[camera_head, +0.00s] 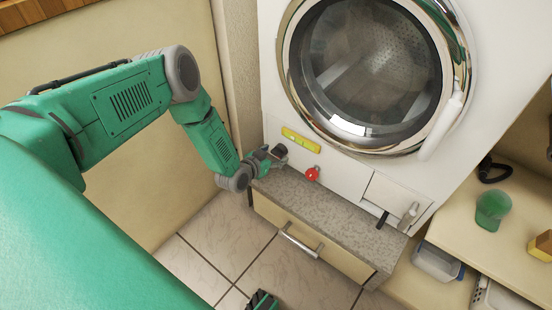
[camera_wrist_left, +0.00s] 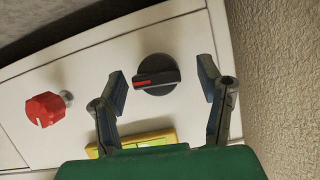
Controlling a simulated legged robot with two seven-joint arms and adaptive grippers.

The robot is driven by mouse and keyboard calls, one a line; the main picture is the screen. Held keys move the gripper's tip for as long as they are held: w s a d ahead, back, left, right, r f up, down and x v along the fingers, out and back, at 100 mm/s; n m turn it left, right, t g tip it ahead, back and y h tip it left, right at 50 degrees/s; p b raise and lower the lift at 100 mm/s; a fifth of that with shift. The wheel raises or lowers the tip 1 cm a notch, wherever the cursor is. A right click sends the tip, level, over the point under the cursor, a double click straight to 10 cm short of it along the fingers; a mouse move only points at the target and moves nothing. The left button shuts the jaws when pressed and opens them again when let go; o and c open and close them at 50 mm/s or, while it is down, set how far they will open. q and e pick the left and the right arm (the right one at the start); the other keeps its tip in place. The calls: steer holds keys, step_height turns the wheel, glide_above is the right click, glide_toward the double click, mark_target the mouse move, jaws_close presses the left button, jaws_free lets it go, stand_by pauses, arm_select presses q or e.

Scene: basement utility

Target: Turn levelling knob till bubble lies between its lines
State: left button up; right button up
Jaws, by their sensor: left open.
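A black round knob (camera_wrist_left: 157,74) with a red mark sits on the white front panel in the left wrist view. My left gripper (camera_wrist_left: 162,90) is open, its two fingers on either side of that knob, apart from it in the picture. In the head view the left gripper (camera_head: 276,153) is at the panel's left end. A red knob (camera_head: 312,173) stands out from the panel right of it and also shows in the wrist view (camera_wrist_left: 45,108). A yellow level (camera_head: 301,140) is fixed above the red knob; its bubble is too small to read. My fingers and palm partly hide the level (camera_wrist_left: 152,138).
The washer door (camera_head: 370,65) is shut above the panel. A grey speckled ledge (camera_head: 335,208) with a drawer handle (camera_head: 300,240) lies below. A wall is close on the left. A shelf at right holds a green item (camera_head: 492,208). A black and green part shows at the bottom edge.

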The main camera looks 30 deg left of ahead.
arm_select(q)
steer(key=shift+w+d, duration=0.35)
steer(key=shift+w, duration=0.25)
arm_select(e)
steer(key=shift+d+f, duration=0.4)
arm_select(q)
steer(key=shift+a+f, duration=0.1)
steer(key=shift+a, duration=0.15)
steer(key=c, duration=1.2)
arm_select(e)
steer(key=shift+a+r, duration=0.1)
steer(key=shift+a, duration=0.1)
